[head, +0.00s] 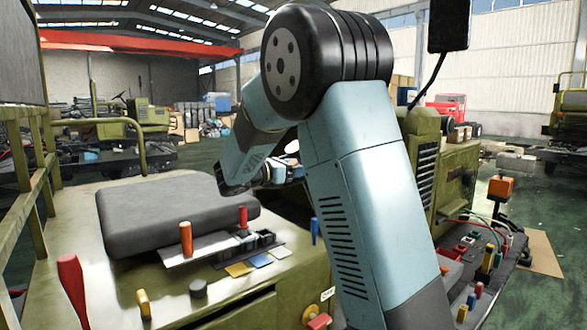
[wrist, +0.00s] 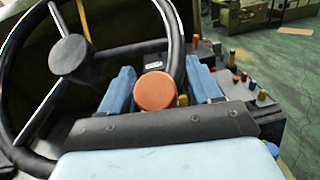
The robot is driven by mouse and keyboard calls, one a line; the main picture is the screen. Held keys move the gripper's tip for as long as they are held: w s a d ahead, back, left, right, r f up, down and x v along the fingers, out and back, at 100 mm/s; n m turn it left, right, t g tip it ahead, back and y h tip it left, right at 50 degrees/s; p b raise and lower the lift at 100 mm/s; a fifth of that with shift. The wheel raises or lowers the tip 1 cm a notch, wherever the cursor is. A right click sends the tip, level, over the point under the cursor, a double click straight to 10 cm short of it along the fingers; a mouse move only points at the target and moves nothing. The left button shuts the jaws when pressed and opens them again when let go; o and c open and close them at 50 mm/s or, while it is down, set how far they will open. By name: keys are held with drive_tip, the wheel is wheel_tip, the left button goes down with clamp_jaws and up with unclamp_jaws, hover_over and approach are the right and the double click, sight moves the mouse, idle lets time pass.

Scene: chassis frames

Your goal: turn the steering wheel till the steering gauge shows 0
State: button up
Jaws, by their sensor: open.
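In the wrist view the black steering wheel (wrist: 70,55) fills the left side, with its round hub and dark spokes. An orange round knob (wrist: 155,92) shows at the right part of its rim. My gripper (wrist: 161,80) has its two blue fingers apart, one on each side of the knob and rim. I cannot tell whether either finger touches them. A small dark plate with a pale display (wrist: 153,61) shows behind the rim; it may be the steering gauge, but its reading is too small to make out. In the head view my arm hides the wheel.
A grey seat cushion (head: 180,213) lies on the green chassis, with an orange lever (head: 186,239) and a red lever (head: 72,290) nearby. A side panel with several coloured knobs (head: 488,258) is at the right. Green floor (head: 545,215) is open beyond it.

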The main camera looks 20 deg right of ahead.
drive_tip(key=shift+f, duration=0.1)
clamp_jaws()
idle(0.5)
